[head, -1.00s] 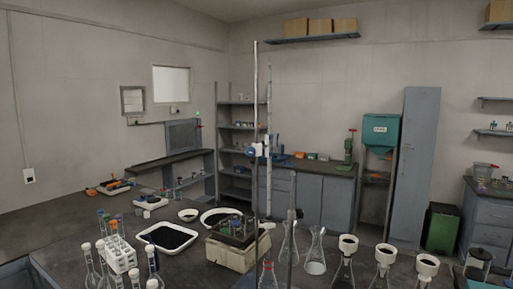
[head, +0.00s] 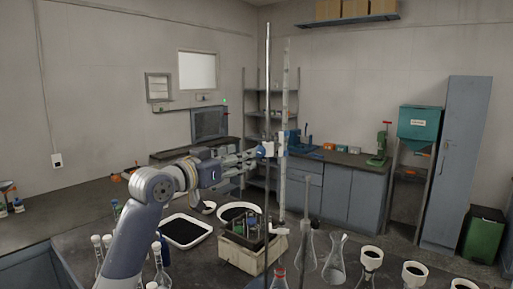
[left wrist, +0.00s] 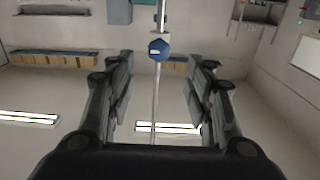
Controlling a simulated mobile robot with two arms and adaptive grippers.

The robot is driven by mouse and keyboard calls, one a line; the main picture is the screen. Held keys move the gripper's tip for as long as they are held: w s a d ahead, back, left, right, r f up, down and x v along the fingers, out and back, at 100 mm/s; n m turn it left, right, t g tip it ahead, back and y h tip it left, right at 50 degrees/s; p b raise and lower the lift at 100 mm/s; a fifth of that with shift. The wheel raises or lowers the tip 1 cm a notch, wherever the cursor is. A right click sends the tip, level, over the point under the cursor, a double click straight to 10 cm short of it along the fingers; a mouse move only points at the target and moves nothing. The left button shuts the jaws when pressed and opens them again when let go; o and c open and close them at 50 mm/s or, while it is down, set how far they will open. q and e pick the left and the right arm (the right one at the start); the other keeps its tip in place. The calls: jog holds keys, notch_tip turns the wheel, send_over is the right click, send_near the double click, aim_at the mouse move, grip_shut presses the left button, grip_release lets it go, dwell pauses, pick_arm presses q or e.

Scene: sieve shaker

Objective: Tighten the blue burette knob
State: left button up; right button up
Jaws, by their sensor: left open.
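The blue burette knob (head: 261,151) is on a white clamp piece on the tall stand rod (head: 268,85). The clear burette tube (head: 285,110) stands upright just right of the rod. My left gripper (head: 246,158) reaches in from the left at knob height, with its fingertips close to the knob. In the left wrist view the blue knob (left wrist: 160,50) shows ahead, between and beyond the two spread fingers of my left gripper (left wrist: 160,68). The gripper is open and empty. Whether a fingertip touches the knob cannot be told. My right gripper is not in view.
A white tray of dark material (head: 187,231) and a box with small bottles (head: 235,255) stand below the arm. Several glass flasks (head: 334,262) stand at the front right.

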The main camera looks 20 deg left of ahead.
aim_at(258, 151)
pick_arm(q)
jog(key=x, duration=0.2)
jog(key=p+x, duration=0.1)
jog(key=x, duration=0.1)
jog(key=shift+s+d+r, duration=0.1)
jog(key=shift+r, duration=0.15)
jog(key=p+x, duration=0.1)
jog(key=x, duration=0.2)
jog(key=shift+w+f+p, duration=0.2)
jog(key=shift+f+p, duration=0.05)
jog(key=shift+p, duration=0.15)
jog(key=shift+w, duration=0.2)
jog(key=shift+w+d+f, duration=0.1)
jog(key=shift+d, duration=0.05)
jog(key=c, duration=1.1)
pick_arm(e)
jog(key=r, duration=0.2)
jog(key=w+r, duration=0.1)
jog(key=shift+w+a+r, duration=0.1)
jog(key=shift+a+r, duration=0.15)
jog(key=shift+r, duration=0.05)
